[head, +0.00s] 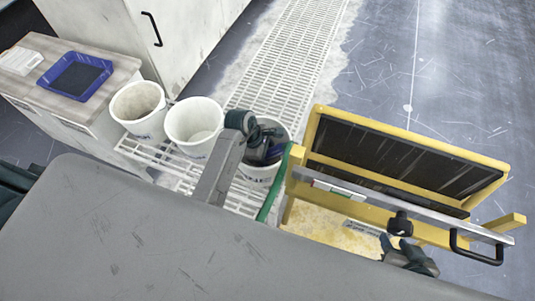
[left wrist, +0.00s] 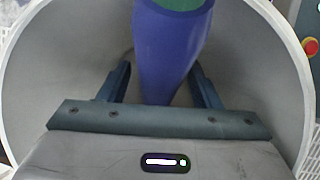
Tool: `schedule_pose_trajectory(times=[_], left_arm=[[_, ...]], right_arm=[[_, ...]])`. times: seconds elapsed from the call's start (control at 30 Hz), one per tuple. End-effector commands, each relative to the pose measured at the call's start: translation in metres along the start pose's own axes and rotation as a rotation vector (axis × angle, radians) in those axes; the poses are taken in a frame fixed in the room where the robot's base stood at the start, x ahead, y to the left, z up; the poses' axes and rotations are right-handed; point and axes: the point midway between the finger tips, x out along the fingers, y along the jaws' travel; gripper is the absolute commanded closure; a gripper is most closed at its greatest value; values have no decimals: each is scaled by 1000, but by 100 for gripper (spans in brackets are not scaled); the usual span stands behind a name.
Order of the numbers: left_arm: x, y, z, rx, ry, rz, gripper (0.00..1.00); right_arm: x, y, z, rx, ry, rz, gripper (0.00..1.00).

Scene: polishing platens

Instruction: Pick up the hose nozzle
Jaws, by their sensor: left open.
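The hose nozzle (left wrist: 168,60) is a blue-purple tapered body with a green end, standing inside a white bucket (left wrist: 30,60) in the left wrist view. My left gripper (left wrist: 160,85) is open, with one dark finger on either side of the nozzle's lower part. I cannot tell whether the fingers touch it. In the head view my left gripper (head: 262,150) reaches into the rightmost bucket (head: 258,176), and the nozzle there is mostly hidden. A green hose (head: 272,193) runs down beside that bucket. My right gripper (head: 408,257) is by the yellow frame, its fingers unclear.
Two more white buckets (head: 138,106) (head: 193,122) stand left of it on a white grate shelf (head: 160,160). A yellow frame with dark panels (head: 400,160) stands close on the right. A blue tray (head: 75,76) lies on a bench at far left. Floor beyond is open.

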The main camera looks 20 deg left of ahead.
Motion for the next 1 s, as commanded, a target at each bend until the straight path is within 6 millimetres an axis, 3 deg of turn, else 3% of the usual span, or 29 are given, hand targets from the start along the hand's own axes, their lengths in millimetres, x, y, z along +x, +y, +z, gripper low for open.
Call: schedule_pose_trajectory(times=[0.23,0.5,0.53,0.8,1.0], left_arm=[[0,0,0,0,0,0,42],[0,0,0,0,0,0,95],[0,0,0,0,0,1,97],[-4,1,2,1,-1,2,97],[-36,4,15,2,-1,4,97]], right_arm=[[0,0,0,0,0,0,64],[0,0,0,0,0,0,64],[0,0,0,0,0,0,64],[0,0,0,0,0,0,64],[-6,1,-2,-14,-41,11,64]])
